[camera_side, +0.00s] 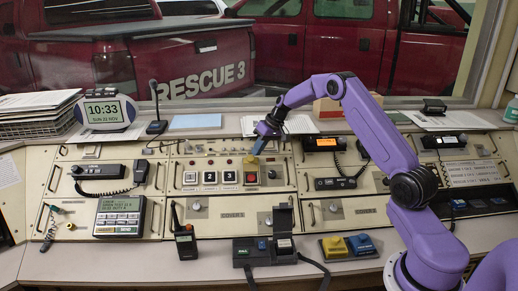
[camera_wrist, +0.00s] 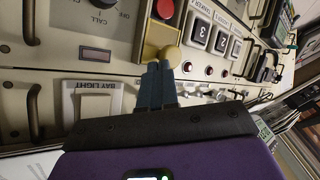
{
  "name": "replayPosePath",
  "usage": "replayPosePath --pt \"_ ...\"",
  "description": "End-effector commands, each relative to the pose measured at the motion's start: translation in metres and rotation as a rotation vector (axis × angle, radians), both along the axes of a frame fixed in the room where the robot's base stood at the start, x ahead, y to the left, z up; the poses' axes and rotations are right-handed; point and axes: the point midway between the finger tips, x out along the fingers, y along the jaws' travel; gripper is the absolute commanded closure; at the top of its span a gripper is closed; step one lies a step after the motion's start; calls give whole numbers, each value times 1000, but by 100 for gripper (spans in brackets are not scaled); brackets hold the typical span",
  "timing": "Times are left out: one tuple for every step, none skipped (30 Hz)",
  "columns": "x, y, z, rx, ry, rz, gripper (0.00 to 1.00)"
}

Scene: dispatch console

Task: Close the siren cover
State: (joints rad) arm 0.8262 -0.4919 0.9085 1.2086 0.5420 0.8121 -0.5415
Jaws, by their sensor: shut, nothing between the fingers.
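A red button (camera_side: 251,177) sits in a yellow housing on the middle console panel, and the red button (camera_wrist: 165,8) is at the top edge of the wrist view. A small tan-yellow cover (camera_side: 250,160), which looks like the siren cover, stands raised at the far side of the button. In the wrist view the cover (camera_wrist: 174,57) is seen partly behind my fingertips. My gripper (camera_side: 257,149) is shut and empty, just behind and above the cover. In the wrist view my blue-grey fingertips (camera_wrist: 158,68) overlap the cover's edge; I cannot tell whether they touch.
Square numbered buttons (camera_wrist: 222,40) stand in a row beside the red button. A radio handset (camera_side: 185,240), a black open box (camera_side: 283,240) and yellow and blue switches (camera_side: 347,245) stand at the front.

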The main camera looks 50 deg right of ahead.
Motion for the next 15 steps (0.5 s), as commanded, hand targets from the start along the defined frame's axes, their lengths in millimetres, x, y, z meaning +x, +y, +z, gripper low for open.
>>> replayPosePath --pt "-1 1 -1 0 1 0 100" --pt "-1 2 -1 1 1 1 100" --pt "-3 3 -2 2 1 1 100" --pt "-4 5 -4 2 2 1 100" --pt "-6 7 -5 2 2 1 100" --pt "-9 9 -8 2 2 1 100" --pt "-11 12 -9 3 1 2 100" --pt "-13 14 -12 3 3 1 100" --pt "-17 17 -15 2 3 2 100" --pt "-19 20 -17 2 2 2 100" --pt "-21 22 -19 3 2 2 100" --pt "-24 25 -22 3 2 3 100" --pt "-26 27 -24 3 2 3 100" --pt "-28 29 -25 3 1 2 100" --pt "-30 31 -27 2 2 2 100"
